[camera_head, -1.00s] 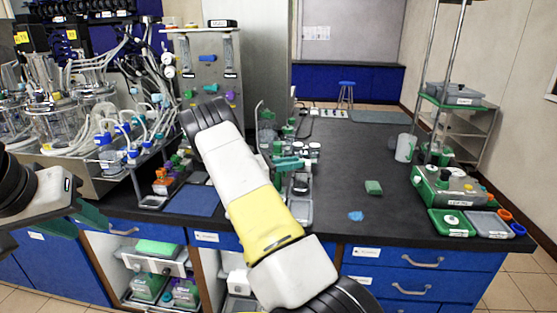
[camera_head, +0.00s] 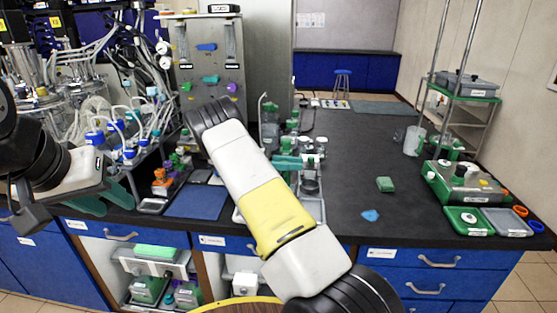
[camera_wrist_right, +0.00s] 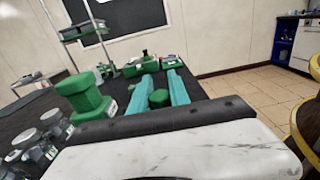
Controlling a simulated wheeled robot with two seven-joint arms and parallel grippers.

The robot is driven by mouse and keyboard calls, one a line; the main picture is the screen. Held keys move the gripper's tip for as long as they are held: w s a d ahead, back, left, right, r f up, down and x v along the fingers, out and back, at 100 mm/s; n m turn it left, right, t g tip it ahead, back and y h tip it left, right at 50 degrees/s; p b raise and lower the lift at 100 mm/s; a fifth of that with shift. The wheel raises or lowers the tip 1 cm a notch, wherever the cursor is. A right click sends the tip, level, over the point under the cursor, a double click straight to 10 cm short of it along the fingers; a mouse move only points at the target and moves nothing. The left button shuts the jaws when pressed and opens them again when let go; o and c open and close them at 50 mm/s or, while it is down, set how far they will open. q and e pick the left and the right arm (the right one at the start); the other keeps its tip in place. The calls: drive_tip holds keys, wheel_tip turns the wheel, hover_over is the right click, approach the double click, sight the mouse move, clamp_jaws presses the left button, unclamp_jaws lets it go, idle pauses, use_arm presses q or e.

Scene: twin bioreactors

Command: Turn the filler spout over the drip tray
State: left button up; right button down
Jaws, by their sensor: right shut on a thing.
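My right gripper (camera_head: 297,163) reaches over the bench to a small station with green and grey parts. In the right wrist view its two teal fingers (camera_wrist_right: 163,91) are shut on a green knob-like piece (camera_wrist_right: 158,98). A thin grey upright with a bent top, perhaps the filler spout (camera_head: 263,108), stands just behind my right arm. A shallow grey tray, perhaps the drip tray (camera_head: 319,211), lies below the gripper, partly hidden by my arm. I cannot tell which way the spout points. My left gripper (camera_head: 106,199) is open and empty at the bench's front left edge.
A blue mat (camera_head: 197,202) lies left of my right arm. Glass bioreactors with tubing (camera_head: 85,85) crowd the left. A green block (camera_head: 385,184) and a blue piece (camera_head: 370,215) lie on the right of the bench. A green-grey device (camera_head: 465,183) stands farther right.

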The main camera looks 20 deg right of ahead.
drive_tip(key=c, duration=1.2)
unclamp_jaws()
drive_tip(key=shift+c, duration=0.2)
drive_tip(key=shift+a, duration=0.1)
drive_tip(key=v, duration=0.7)
drive_tip(key=shift+w+a, duration=0.2)
drive_tip(key=shift+a, duration=0.1)
